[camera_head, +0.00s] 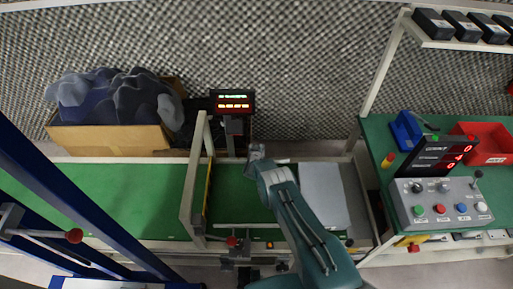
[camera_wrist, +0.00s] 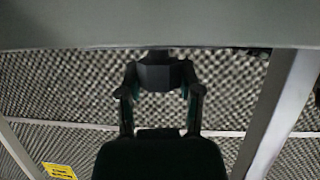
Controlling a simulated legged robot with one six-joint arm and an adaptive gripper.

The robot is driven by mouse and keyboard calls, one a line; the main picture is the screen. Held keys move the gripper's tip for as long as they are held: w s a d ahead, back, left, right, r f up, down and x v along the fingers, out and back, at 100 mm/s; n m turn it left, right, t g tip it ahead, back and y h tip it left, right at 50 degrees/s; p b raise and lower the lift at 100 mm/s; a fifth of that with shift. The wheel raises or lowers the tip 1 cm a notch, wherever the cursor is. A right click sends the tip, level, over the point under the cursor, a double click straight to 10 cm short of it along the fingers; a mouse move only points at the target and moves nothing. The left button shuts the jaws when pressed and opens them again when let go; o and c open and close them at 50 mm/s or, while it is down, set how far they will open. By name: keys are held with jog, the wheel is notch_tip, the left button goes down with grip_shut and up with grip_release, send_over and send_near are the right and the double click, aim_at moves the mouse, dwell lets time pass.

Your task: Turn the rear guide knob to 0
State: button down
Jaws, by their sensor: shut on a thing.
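My gripper (camera_head: 256,152) is over the rear edge of the green conveyor (camera_head: 235,190), just right of the display post. In the wrist view my gripper (camera_wrist: 160,75) has both fingers bent inward and shut around a small dark piece, which seems to be the rear guide knob. The fingers and the dark tone hide its outline, and no pointer or scale mark is readable. In the head view the gripper covers the knob. A small display (camera_head: 233,102) with a green line and a yellow-red line stands behind the belt; its digits are too small to read.
A pale frame post (camera_head: 194,190) stands left of my arm. A grey plate (camera_head: 324,195) lies right of it. A grey control box (camera_head: 443,203) sits on the right table. A grey beam (camera_wrist: 160,25) crosses the wrist view's top.

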jog(key=shift+w+a+r+m+h, duration=0.1)
jog(key=shift+m+h, duration=0.9)
jog(key=shift+h, duration=0.2)
jog(key=shift+c, duration=1.3)
grip_release()
jog(key=shift+s+g, duration=0.2)
jog(key=shift+g, duration=0.1)
jog(key=v, duration=1.1)
jog(key=shift+s, duration=0.3)
jog(key=shift+a, duration=0.1)
